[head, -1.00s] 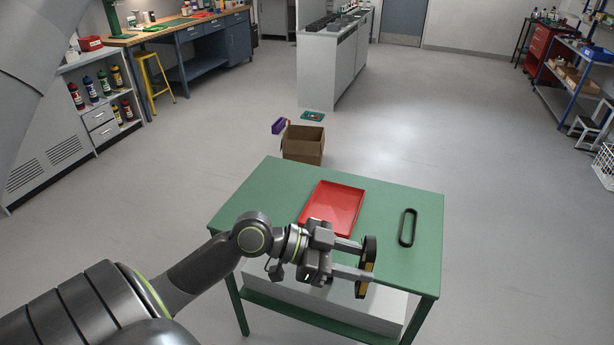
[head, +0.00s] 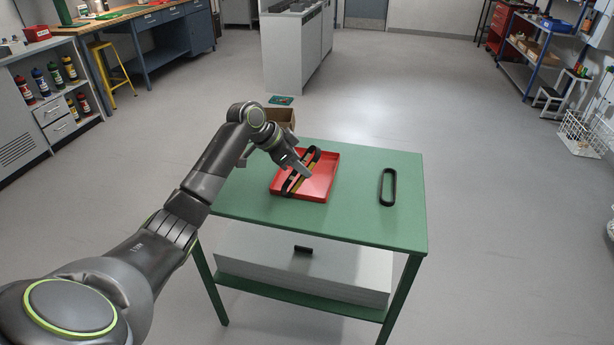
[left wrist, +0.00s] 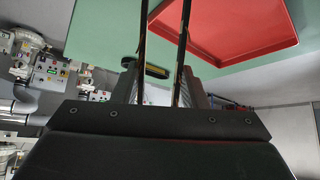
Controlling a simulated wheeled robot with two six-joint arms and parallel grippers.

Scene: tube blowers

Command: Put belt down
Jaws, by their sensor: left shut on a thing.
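My left gripper (head: 301,171) is over the red tray (head: 326,181) on the green table. It is shut on a black and yellow belt (head: 314,157), which lies slanted across the tray's left part. I cannot tell whether the belt touches the tray floor. The gripper hides part of it. In the left wrist view, a black and yellow piece (left wrist: 156,72) shows between the dark fingers, and the red tray (left wrist: 222,28) is at the upper right. A second belt, a black loop (head: 388,187), lies on the table right of the tray. My right gripper is not in view.
The green table (head: 350,215) has bare room around the tray and the black loop. A pale block (head: 300,265) sits on its lower shelf. A cardboard box (head: 284,116) stands on the floor behind the table.

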